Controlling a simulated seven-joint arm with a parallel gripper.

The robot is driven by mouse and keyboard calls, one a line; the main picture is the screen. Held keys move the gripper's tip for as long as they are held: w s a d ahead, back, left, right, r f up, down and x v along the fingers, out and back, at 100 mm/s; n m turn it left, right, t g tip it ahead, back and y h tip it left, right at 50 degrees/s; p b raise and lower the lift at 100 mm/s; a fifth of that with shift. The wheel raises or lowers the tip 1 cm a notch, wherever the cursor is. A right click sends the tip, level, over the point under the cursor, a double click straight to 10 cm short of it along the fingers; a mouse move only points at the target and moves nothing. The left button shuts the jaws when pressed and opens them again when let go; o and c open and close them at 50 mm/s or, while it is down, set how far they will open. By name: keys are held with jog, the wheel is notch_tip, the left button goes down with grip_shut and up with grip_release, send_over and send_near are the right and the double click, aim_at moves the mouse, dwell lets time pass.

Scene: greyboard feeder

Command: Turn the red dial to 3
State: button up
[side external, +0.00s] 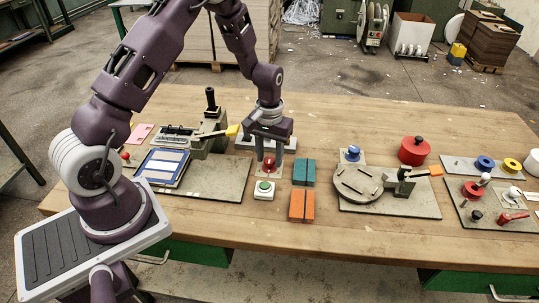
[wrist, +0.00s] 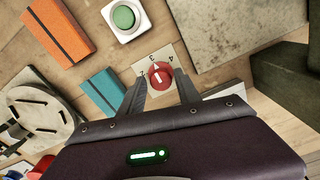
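The red dial (wrist: 160,76) sits on a pale square plate with printed figures; I make out 2, 3 and 4 around its far side in the wrist view. A white mark on the dial points roughly toward the 3, but it is too small to read exactly. In the side view the dial (side external: 269,163) is partly hidden below my gripper. My gripper (wrist: 161,78) points down over it, with one finger on each side of the dial. The fingers look apart, with a narrow gap beside the dial; contact is not clear.
A green button in a white box (wrist: 124,17) stands close to the dial. Teal (side external: 304,172) and orange (side external: 303,205) notebooks lie to its right. A grey base plate (side external: 215,178) with a vise-like tool stands left, and a round turntable (side external: 358,184) farther right.

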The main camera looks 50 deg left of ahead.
jog(key=shift+o, duration=0.4)
notch_tip(320, 180, up, 7)
jog(key=shift+r, duration=0.1)
jog(key=shift+r, duration=0.2)
notch_tip(320, 180, up, 9)
jog(key=m+t, duration=0.1)
send_over(269, 160)
jog(key=s+d, duration=0.3)
jog(key=s+d+r+m+t, duration=0.2)
jog(key=s+d+r, duration=0.2)
jog(key=s+r, duration=0.45)
jog(key=s+d+r+m+t, duration=0.1)
jog(key=s, duration=0.5)
jog(key=s+d+r+m+t, duration=0.1)
jog(key=s+d+r+m, duration=0.1)
jog(key=s, duration=0.4)
jog(key=shift+s+d+r+t, duration=0.2)
jog(key=shift+s+t, duration=0.1)
jog(key=shift+s, duration=0.1)
